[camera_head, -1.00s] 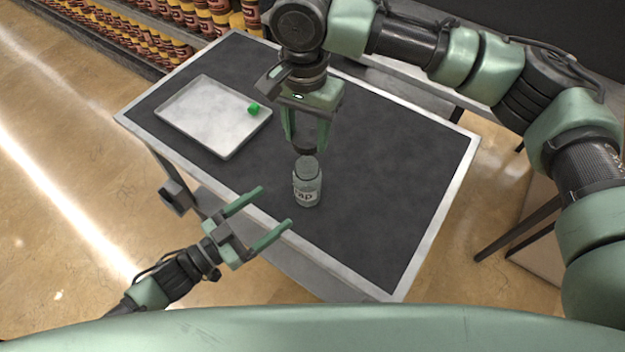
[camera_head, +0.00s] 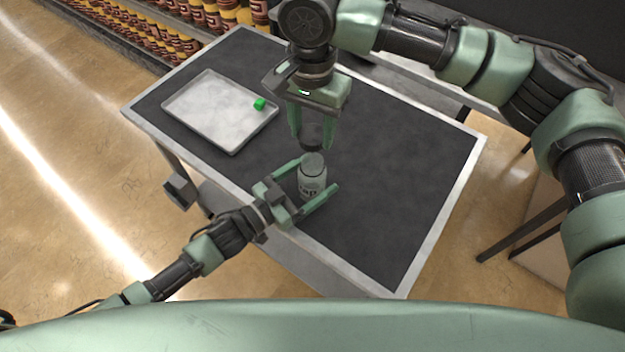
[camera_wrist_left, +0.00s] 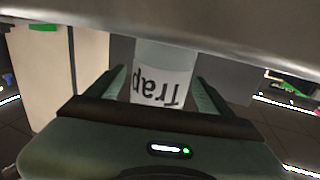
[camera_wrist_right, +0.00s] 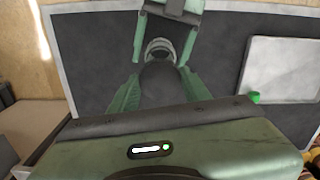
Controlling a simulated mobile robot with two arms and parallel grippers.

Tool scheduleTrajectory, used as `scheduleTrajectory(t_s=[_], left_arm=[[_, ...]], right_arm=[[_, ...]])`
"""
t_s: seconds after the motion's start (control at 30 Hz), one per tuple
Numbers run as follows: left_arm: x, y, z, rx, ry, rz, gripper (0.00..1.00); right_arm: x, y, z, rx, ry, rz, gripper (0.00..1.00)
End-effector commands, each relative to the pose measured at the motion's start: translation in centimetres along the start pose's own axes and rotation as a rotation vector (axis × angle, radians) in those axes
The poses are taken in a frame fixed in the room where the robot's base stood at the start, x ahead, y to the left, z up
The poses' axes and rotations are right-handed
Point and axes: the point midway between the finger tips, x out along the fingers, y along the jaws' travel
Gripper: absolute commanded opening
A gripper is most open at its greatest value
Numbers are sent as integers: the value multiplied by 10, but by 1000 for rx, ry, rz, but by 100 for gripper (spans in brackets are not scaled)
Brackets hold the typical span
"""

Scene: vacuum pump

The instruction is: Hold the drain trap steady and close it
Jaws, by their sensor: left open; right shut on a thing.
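The drain trap (camera_head: 311,180) is a small clear jar with a white label reading "Trap". It stands upright near the table's front edge, and its label shows upside down in the left wrist view (camera_wrist_left: 160,85). My left gripper (camera_head: 320,173) is open, with one finger on each side of the jar; I cannot tell whether they touch it. My right gripper (camera_head: 312,140) is shut on a dark round cap (camera_head: 311,136), held just above the jar's mouth. In the right wrist view the cap (camera_wrist_right: 160,85) covers part of the jar, whose rim (camera_wrist_right: 158,48) shows beyond it.
Shelves of jars (camera_head: 150,35) stand behind. The table's right half is clear.

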Motion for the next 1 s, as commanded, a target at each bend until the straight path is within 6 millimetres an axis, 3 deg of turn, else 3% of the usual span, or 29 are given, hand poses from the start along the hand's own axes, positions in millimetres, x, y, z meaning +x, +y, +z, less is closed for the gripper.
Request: scheduleTrajectory(t_s=[0.3,0.37,0.6,0.77,1.0], left_arm=[[2,0,0,0,-1,0,82],[2,0,0,0,-1,0,68],[2,0,0,0,-1,0,1],[2,0,1,0,-1,0,0],[2,0,0,0,-1,0,0]], right_arm=[[0,0,0,0,0,0,10],[0,0,0,0,0,0,10],[0,0,0,0,0,0,10],[3,0,0,0,-1,1,10],[37,0,1,1,-2,2,10]])
